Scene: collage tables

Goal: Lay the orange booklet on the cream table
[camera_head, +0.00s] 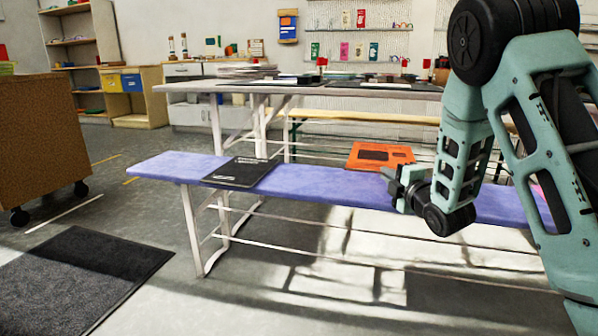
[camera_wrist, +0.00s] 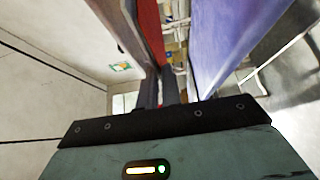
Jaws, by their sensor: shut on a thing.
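The orange booklet (camera_head: 380,155) shows in the head view at the far edge of the purple bench, with a dark patch on its cover. My gripper (camera_head: 408,182) is at its near right side and is shut on it. In the wrist view the booklet is a red-orange strip (camera_wrist: 150,30) at the fingers (camera_wrist: 160,88). I cannot tell whether it touches the bench. The pale cream table (camera_head: 185,87) stands behind the bench, with papers and dark flat items on its top.
The purple bench (camera_head: 318,183) carries a black booklet (camera_head: 241,172) at its left; it also shows in the wrist view (camera_wrist: 232,40). A yellowish bench (camera_head: 365,117) stands behind. A brown wheeled cabinet (camera_head: 40,140) and dark mat (camera_head: 80,270) are at the left.

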